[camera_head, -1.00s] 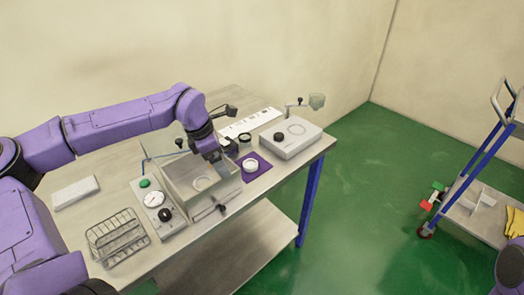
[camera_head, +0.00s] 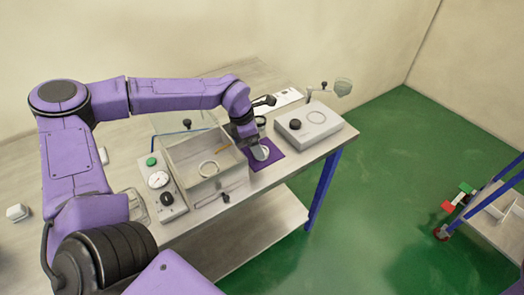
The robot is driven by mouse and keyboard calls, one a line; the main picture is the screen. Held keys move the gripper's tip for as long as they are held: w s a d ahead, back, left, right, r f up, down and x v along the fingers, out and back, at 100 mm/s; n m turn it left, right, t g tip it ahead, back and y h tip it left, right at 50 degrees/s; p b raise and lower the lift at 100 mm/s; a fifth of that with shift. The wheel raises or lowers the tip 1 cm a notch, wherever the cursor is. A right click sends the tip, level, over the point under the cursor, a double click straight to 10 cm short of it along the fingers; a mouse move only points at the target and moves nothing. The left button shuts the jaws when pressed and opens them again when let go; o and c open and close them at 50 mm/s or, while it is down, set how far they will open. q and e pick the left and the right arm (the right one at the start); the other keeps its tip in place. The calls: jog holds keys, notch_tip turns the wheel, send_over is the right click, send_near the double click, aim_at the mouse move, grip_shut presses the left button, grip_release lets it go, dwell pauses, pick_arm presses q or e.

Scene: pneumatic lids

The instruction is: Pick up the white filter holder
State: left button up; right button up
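The white filter holder (camera_head: 265,154) lies on a purple mat (camera_head: 275,162) near the front edge of the table, and part of it is hidden by my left gripper. My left gripper (camera_head: 258,151) points down right at the holder. Its fingers are too small and covered to show whether they are open or shut on it. My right gripper is not in view.
An open-topped box (camera_head: 180,154) with a pale ring (camera_head: 209,169) inside stands left of the mat. A gauge panel (camera_head: 161,190) is beside it. A white device (camera_head: 309,128) with a black knob stands to the right. A blue-framed cart (camera_head: 495,213) is at far right.

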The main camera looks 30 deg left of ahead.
pick_arm(q)
jog(key=x, duration=0.3)
jog(key=shift+w+f, duration=0.1)
jog(key=shift+w, duration=0.05)
jog(key=c, duration=1.1)
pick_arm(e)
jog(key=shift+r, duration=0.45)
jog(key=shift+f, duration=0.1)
